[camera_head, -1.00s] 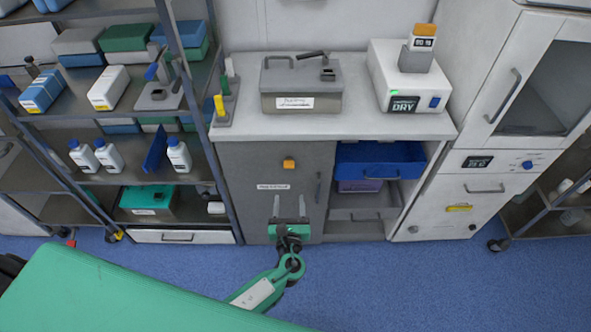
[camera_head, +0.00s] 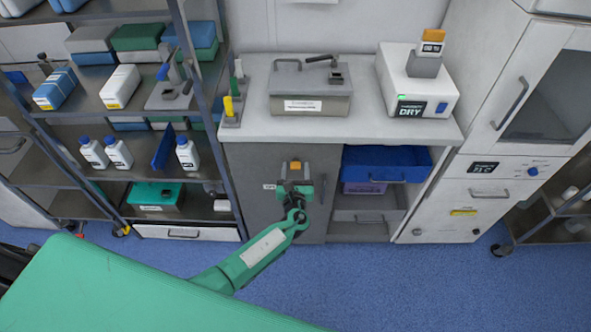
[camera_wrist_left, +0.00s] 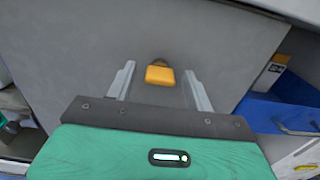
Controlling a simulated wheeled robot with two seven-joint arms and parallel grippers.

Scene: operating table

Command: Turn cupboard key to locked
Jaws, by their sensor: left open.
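The orange key (camera_head: 295,165) sits on the upper part of the grey cupboard door (camera_head: 245,190). In the left wrist view the key (camera_wrist_left: 160,75) shows as a small orange block with a darker edge above it. My left gripper (camera_head: 295,172) is in front of the door at the key. Its two fingers (camera_wrist_left: 158,82) are open, one on each side of the key, with a gap to each. I cannot tell how far the fingertips are from the door. The gripper body hides most of the door label. My right gripper is not in view.
The counter (camera_head: 360,125) above the door holds a grey lidded box (camera_head: 310,98) and a white dryer unit (camera_head: 410,85). A blue drawer (camera_head: 385,162) juts out right of the door. A shelf rack (camera_head: 212,125) stands at the left. A green surface (camera_head: 110,290) fills the lower left.

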